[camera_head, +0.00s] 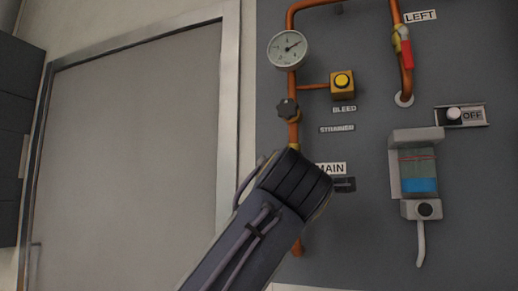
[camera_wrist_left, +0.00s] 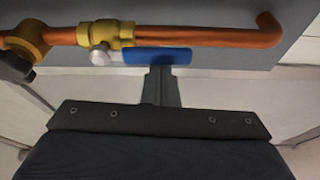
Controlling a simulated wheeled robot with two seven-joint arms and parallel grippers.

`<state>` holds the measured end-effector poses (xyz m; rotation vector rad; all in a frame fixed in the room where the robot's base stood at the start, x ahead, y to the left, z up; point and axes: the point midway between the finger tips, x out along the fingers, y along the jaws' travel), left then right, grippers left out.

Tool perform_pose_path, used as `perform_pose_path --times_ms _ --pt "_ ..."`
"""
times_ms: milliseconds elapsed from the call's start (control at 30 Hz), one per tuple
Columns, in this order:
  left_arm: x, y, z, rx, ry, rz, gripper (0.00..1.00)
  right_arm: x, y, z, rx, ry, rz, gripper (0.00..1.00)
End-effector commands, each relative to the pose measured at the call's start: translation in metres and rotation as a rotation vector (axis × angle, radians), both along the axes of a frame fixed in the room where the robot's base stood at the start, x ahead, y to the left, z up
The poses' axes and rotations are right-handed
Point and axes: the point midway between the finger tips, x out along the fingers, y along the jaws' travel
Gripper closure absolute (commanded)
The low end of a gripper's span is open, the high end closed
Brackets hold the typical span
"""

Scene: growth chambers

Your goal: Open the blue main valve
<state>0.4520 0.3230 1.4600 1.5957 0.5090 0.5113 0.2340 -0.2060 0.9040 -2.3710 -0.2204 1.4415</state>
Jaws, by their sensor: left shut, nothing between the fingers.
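The blue main valve handle (camera_wrist_left: 157,56) shows in the left wrist view, lying along the orange pipe beside the brass valve body (camera_wrist_left: 112,34). My left gripper (camera_wrist_left: 162,78) is shut and empty, its fingertips right at the handle's lower edge. I cannot tell whether they touch it. In the head view my left gripper (camera_head: 343,184) is beside the pipe, just below the MAIN label (camera_head: 331,168). My arm hides the blue valve there and covers part of the label. My right gripper is not in view.
A black knob (camera_head: 288,108), a gauge (camera_head: 288,49) and a yellow BLEED button (camera_head: 343,81) are above my left gripper. A red-handled valve (camera_head: 405,47) is at upper right. A dispenser with blue liquid (camera_head: 418,184) stands to the right, below an OFF switch (camera_head: 454,114).

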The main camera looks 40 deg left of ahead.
Motion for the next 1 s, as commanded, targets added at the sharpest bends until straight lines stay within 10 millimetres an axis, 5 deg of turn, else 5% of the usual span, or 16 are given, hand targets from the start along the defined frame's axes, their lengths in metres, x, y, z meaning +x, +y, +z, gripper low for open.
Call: perform_pose_path --times_ms 333,567,700,1000 --pt "-0.001 0.004 -0.001 0.001 0.001 -0.001 1.0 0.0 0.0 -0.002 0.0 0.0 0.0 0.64" --pt "-0.019 0.043 -0.002 -0.003 -0.003 0.002 1.0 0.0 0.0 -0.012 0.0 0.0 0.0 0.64" --pt "-0.046 0.015 0.0 0.002 -0.004 -0.013 1.0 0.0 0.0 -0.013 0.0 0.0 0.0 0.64" --pt "-0.088 -0.016 0.001 0.002 0.0 -0.007 1.0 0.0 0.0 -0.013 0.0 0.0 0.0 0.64"
